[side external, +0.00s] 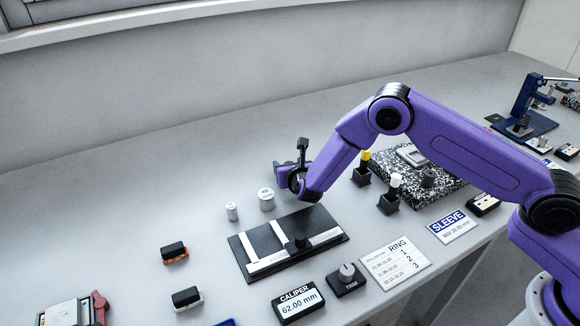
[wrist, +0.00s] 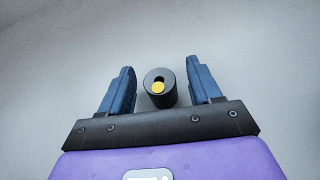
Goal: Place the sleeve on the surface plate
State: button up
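A dark hollow cylinder with a yellow disc at its bore (wrist: 157,98), which looks like the sleeve, shows between the two blue fingers in the wrist view. There is a gap on each side of it. My gripper (wrist: 160,88) is open around or above it; the depth is hard to tell. In the side view my gripper (side external: 284,177) is past the far edge of the black caliper fixture, and I cannot make out the cylinder there. The black-and-white speckled surface plate (side external: 440,190) lies to the right, partly behind my arm, with a pale block (side external: 411,155) and a dark round piece (side external: 428,178) on it.
Two pale cylinders (side external: 266,198) stand near my gripper. The black caliper fixture (side external: 255,265) is in front. Posts with yellow (side external: 365,156) and white (side external: 396,180) tops stand by the plate's left edge. A SLEEVE card (side external: 452,226) lies in front.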

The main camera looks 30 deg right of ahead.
jog(key=shift+r, duration=0.15)
jog(key=v, duration=1.2)
jog(key=s+d+r+m+g+h, duration=0.3)
jog(key=s+d+r+m+g, duration=0.3)
jog(key=s+d+r+m, duration=0.45)
jog(key=s+d+m+g+y, duration=0.2)
jog(key=s+m, duration=0.1)
jog(key=s, duration=0.6)
jog(key=s+d+r+m+g+y, duration=0.1)
jog(key=s+d+m+g+y, duration=0.1)
jog(key=s, duration=0.7)
jog(key=s+d+r+m+g+y, duration=0.1)
jog(key=s+d+m+g+y, duration=0.1)
jog(key=s+m, duration=0.3)
jog(key=s, duration=0.4)
jog(key=shift+d+g+y, duration=0.3)
jog(key=shift+d+g, duration=0.1)
jog(key=shift+w+r, duration=0.1)
